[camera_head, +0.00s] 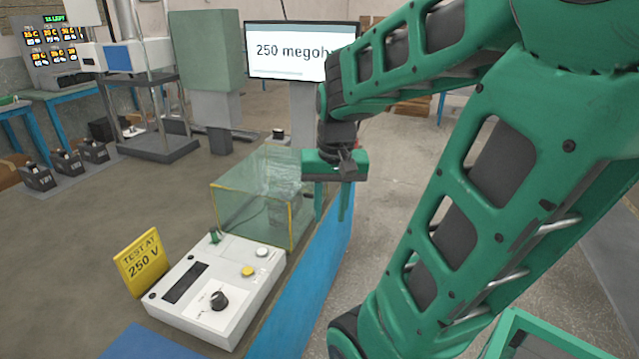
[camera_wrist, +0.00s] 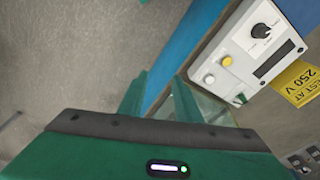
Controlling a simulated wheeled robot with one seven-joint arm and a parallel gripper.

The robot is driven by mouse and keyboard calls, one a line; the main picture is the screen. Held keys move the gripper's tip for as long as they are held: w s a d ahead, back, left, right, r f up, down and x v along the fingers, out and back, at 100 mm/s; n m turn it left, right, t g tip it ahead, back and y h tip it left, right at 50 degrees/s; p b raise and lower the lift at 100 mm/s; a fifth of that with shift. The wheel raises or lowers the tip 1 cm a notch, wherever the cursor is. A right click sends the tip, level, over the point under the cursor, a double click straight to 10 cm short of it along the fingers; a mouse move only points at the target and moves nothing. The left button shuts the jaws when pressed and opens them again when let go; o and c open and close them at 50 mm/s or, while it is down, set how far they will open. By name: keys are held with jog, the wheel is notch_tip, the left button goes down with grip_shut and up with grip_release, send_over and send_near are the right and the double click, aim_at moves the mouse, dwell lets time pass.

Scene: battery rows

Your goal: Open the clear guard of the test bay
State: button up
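The clear guard (camera_head: 250,215) of the test bay is a see-through greenish box with yellow edges on the bench, behind the white tester; it looks closed. My gripper (camera_head: 332,215) points down at the guard's right side, near the bench edge. Its two green fingers are apart with nothing visible between them. I cannot tell whether a finger touches the guard. In the wrist view the fingers (camera_wrist: 158,85) are apart, and part of the guard shows behind and beside the right one. The guard's contents are unclear.
The white tester (camera_head: 215,290) has a dark knob and buttons. A yellow "TEST AT 250 V" sign (camera_head: 142,260) stands left of it. A screen (camera_head: 290,50) reads "250 megoh", the rest hidden by my arm. Several dark batteries (camera_head: 66,163) stand at the far left.

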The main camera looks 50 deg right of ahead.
jog(key=w+d+r+m+t+h, duration=0.2)
jog(key=w+d+m, duration=0.3)
jog(key=w+d, duration=1)
jog(key=shift+h, duration=0.3)
jog(key=x, duration=1)
jog(key=shift+w+f, duration=0.2)
jog(key=shift+f, duration=0.15)
grip_shut()
